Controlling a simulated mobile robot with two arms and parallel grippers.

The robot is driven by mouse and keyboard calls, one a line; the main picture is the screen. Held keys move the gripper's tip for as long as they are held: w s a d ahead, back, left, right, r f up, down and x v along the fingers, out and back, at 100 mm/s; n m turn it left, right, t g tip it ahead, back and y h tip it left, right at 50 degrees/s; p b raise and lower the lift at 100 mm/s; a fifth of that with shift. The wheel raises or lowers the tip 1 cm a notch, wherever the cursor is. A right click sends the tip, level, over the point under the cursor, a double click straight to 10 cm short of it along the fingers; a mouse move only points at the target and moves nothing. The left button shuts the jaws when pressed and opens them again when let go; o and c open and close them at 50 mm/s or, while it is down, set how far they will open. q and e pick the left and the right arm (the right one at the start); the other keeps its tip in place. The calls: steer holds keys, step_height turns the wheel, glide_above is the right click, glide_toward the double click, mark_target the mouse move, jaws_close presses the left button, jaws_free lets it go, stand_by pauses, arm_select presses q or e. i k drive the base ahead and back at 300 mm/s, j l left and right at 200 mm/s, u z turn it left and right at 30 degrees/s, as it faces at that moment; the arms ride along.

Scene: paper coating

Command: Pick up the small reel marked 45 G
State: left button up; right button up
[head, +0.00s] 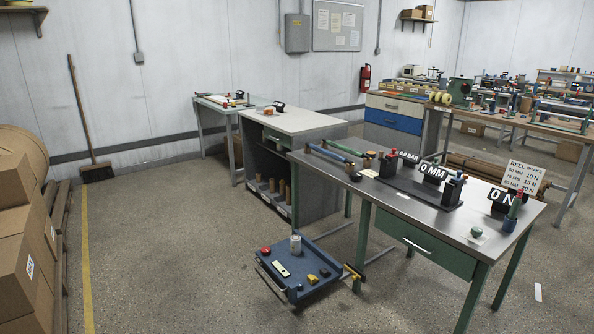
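I cannot read a 45 G mark on anything in the head view. Several small brown upright rolls (272,187) stand on the low shelf inside the grey cabinet (305,123), with small pale labels along the shelf edge. They are too small to tell whether one is the 45 G reel. Neither of my grippers shows in the view.
A blue tray (318,289) with small items sits low in front of the cabinet. A green-legged workbench (400,203) with dark display signs stands at right. Cardboard boxes (22,262) and a large brown roll (22,148) are at left. Open floor lies between.

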mark_target(295, 240)
steer(key=i+j+u, duration=0.3)
steer(key=i, duration=0.6)
steer(key=i+u, duration=0.3)
steer(key=i, duration=0.6)
